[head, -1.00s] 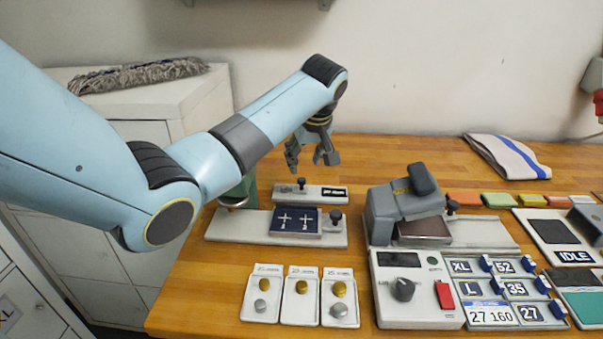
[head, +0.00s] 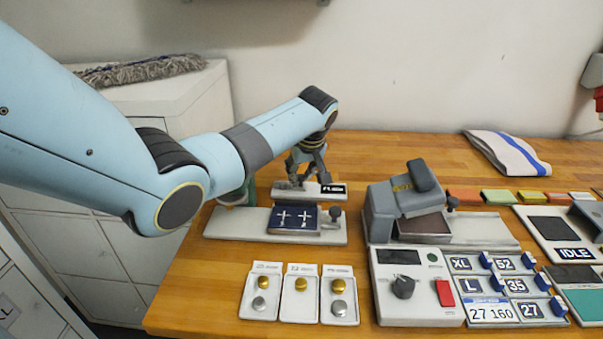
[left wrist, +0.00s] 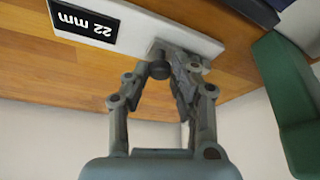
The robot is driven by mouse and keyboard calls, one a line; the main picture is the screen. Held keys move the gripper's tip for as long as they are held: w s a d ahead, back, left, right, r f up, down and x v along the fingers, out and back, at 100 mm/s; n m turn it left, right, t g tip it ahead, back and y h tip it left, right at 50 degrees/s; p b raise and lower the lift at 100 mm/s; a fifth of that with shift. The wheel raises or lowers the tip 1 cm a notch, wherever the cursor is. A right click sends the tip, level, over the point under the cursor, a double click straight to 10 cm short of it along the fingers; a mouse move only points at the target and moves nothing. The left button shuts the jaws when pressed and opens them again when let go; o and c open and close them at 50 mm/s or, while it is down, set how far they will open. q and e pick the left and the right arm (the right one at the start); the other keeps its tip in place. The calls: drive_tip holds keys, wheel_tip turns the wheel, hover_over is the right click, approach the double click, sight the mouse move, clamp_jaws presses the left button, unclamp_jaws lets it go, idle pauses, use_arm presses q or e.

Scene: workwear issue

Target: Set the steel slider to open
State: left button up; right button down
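A narrow pale metal slider plate (head: 311,194) lies at the back left of the bench, with a black label at its right end. The label reads 22 mm, upside down, in the left wrist view, where the plate (left wrist: 125,25) also shows. A short black knob (left wrist: 160,69) stands on it. My left gripper (head: 307,180) points down at the plate's left half, its fingers apart around the knob (left wrist: 178,62). I cannot tell whether a finger touches the knob. My right gripper is not in view.
In front is a fixture with a dark blue pad (head: 293,218) and a knob (head: 335,212). A grey press (head: 405,200) stands to the right. Button cards (head: 300,295) and a control box (head: 415,290) are nearer. A green part (left wrist: 285,95) is close beside the gripper.

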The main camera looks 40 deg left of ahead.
use_arm(q)
clamp_jaws()
drive_tip(key=shift+w+d, duration=0.85)
drive_tip(key=shift+d, duration=0.2)
drive_tip(key=shift+o, duration=1.9)
unclamp_jaws()
drive_tip(key=shift+o, duration=1.3)
drive_tip(key=shift+w, duration=0.15)
